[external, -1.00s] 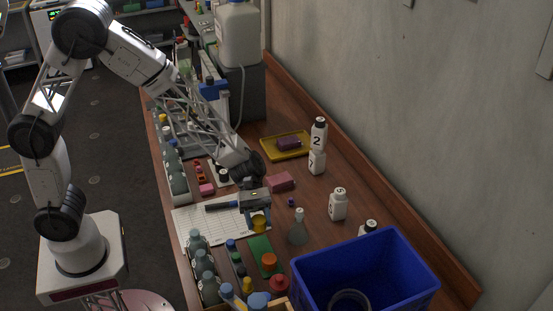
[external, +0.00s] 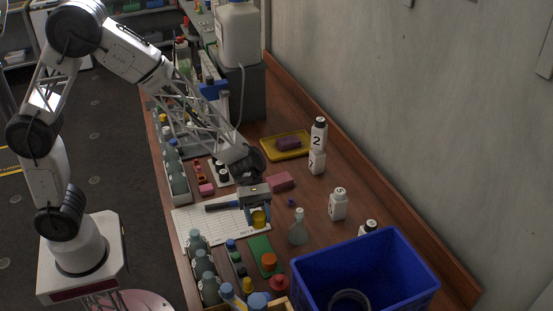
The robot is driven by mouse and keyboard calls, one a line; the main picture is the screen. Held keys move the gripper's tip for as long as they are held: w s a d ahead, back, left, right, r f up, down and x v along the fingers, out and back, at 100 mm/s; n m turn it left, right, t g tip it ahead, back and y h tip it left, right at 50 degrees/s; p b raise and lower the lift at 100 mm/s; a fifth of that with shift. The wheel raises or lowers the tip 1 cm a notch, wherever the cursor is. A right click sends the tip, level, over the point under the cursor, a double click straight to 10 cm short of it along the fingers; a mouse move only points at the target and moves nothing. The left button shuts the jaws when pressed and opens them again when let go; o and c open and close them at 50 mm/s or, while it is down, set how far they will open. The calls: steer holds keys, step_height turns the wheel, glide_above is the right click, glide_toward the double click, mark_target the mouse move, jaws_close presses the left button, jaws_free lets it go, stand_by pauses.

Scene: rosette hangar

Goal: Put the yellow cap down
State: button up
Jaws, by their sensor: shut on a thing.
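The yellow cap (external: 259,219) is between the fingers of my gripper (external: 257,216), which is shut on it. The gripper points down over the right end of the white printed sheet (external: 196,224), near the green mat (external: 261,248). From this view I cannot tell how high the cap is above the bench, and its underside is hidden. A dark-handled tool (external: 222,206) lies on the sheet, just left of the gripper.
A flask (external: 298,230) and a small purple piece (external: 292,202) stand right of the gripper. A pink block (external: 281,181) lies behind. An orange cap (external: 269,261) sits on the green mat. A blue bin (external: 390,281) fills the front right. Bottles (external: 338,205) stand along the wall side.

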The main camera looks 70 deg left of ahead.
steer(key=shift+w+a+n+t, duration=0.1)
steer(key=shift+w+n+t, duration=0.2)
steer(key=shift+w, duration=0.15)
steer(key=w+a+f+n+t+y, duration=0.1)
steer(key=w+a+n+t+y, duration=0.1)
steer(key=w+a+n+t, duration=0.2)
steer(key=w+a+f+n+t+y, duration=0.2)
steer(key=w+a+n+t, duration=0.2)
steer(key=w+a, duration=0.2)
steer(key=w+a+f+n+t+y, duration=0.2)
steer(key=w+a+n+t, duration=0.3)
steer(key=a, duration=0.1)
steer(key=shift+w+a+f, duration=0.15)
steer(key=shift+w+a, duration=0.2)
steer(key=shift+a, duration=0.05)
steer(key=shift+w, duration=0.15)
glide_above(331, 191)
steer(key=shift+a+f+y, duration=0.1)
steer(key=shift+f+y, duration=0.2)
steer(key=shift+f, duration=0.5)
steer(key=shift+f, duration=1.7)
